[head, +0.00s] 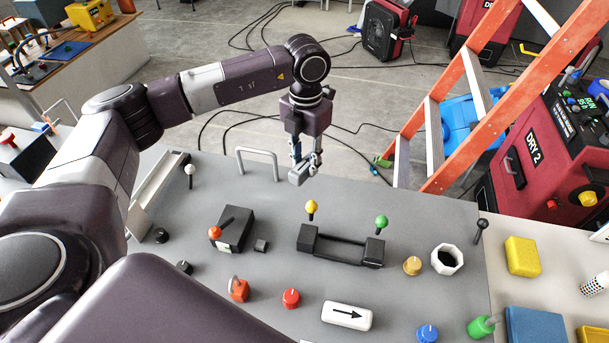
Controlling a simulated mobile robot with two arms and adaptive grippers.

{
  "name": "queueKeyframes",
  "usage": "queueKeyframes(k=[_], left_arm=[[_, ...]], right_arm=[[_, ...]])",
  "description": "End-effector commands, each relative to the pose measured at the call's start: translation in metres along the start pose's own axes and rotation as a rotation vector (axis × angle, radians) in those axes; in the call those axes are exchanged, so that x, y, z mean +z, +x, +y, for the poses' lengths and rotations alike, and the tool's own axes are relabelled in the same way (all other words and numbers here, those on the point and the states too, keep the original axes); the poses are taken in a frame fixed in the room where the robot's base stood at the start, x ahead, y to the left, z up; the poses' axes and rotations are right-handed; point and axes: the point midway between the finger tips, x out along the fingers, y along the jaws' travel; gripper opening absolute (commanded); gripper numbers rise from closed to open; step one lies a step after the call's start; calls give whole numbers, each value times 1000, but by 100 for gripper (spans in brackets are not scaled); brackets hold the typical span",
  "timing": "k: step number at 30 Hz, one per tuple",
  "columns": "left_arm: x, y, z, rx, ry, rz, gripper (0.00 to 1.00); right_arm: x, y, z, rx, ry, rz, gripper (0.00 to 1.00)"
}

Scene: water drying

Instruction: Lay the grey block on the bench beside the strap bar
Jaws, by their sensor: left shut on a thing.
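My left gripper (305,163) hangs fingers-down above the far part of the grey bench panel (400,205). It is shut on a small grey block (298,176), which the fingers partly cover. A black bar between two end blocks (345,248), which looks like the strap bar, lies on the panel nearer and to the right of the gripper. A yellow-knobbed and a green-knobbed lever stand at its ends. My right gripper is not in view.
A grey loop handle (258,163) stands just left of the gripper. A black box with an orange-knobbed lever (232,230) and a small dark block (261,246) sit left of the bar. A white octagonal ring (447,259) is at right. Bare panel lies behind the bar.

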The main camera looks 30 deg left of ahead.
Motion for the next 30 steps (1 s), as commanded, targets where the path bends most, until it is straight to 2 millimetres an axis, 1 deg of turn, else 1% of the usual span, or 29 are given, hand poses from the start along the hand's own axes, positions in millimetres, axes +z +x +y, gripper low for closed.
queueKeyframes(k=[1, 3, 8, 12, 16, 19, 25, 29, 30], left_arm=[[-1, 8, 0, -1, 0, 3, 0], [0, 18, 0, 0, 1, 1, 0], [0, 32, -1, -1, 2, 0, 0], [0, 52, -1, -1, 2, 3, 0], [0, 68, 0, -1, 0, 0, 0], [1, 72, 0, 0, 1, -2, 0], [1, 72, 0, 0, 2, -2, 0], [1, 77, -1, -1, 2, -2, 0], [1, 75, 0, 0, 2, -2, 29]], right_arm=[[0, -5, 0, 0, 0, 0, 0], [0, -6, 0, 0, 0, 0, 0], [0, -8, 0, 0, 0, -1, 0], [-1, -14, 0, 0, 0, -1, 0], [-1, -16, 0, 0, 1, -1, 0], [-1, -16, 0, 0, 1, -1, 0], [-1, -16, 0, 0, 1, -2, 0], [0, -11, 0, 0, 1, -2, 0], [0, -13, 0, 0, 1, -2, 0]])
